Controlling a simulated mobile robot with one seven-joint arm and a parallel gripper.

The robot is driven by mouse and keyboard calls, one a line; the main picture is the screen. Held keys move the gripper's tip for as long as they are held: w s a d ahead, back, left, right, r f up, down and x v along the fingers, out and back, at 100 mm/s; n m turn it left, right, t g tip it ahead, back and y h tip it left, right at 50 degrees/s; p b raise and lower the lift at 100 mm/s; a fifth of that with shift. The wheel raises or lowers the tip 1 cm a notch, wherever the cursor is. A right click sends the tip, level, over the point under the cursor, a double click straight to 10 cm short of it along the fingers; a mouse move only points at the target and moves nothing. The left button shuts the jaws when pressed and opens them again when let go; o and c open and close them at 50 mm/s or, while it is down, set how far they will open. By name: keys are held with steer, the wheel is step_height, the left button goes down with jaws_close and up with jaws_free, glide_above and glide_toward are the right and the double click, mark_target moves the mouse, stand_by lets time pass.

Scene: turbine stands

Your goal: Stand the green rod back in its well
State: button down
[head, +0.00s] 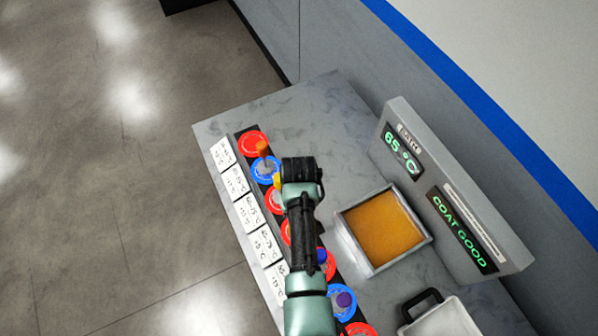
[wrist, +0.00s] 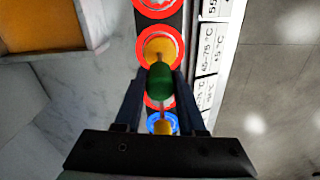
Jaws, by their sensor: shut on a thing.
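My gripper (wrist: 158,84) is shut on the green rod (wrist: 160,82), whose rounded green end shows between the two dark fingers in the wrist view. The rod is seen nearly end-on, above the row of ringed wells. A red-ringed well (wrist: 141,50) with a yellow-orange centre lies just beyond the green end. Another red ring and a blue-ringed well (wrist: 151,122) with a yellow-orange piece are partly hidden below it. I cannot tell how high the rod is above the wells. In the head view my arm hides the fingers and the green rod.
The black well strip runs along labelled white cards (head: 234,182). Right of my arm are a square bath of orange liquid (head: 384,230), a panel reading "65 °C" and "COAT GOOD" (head: 458,228), and a black-handled tray (head: 445,320).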

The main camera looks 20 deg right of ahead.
steer(key=shift+s+f, duration=0.1)
steer(key=shift+f, duration=0.15)
steer(key=shift+s+a+f, duration=0.1)
steer(key=shift+s+f, duration=0.05)
steer(key=shift+s, duration=0.05)
steer(key=c, duration=0.9)
jaws_free()
steer(key=o, duration=0.5)
steer(key=shift+w+f, duration=0.1)
steer(key=shift+w, duration=0.25)
steer(key=shift+o, duration=0.2)
steer(key=shift+s, duration=0.1)
steer(key=shift+o, duration=0.5)
steer(key=shift+r, duration=0.2)
step_height(320, 180, up, 7)
steer(key=p, duration=0.6)
steer(key=shift+p, duration=0.4)
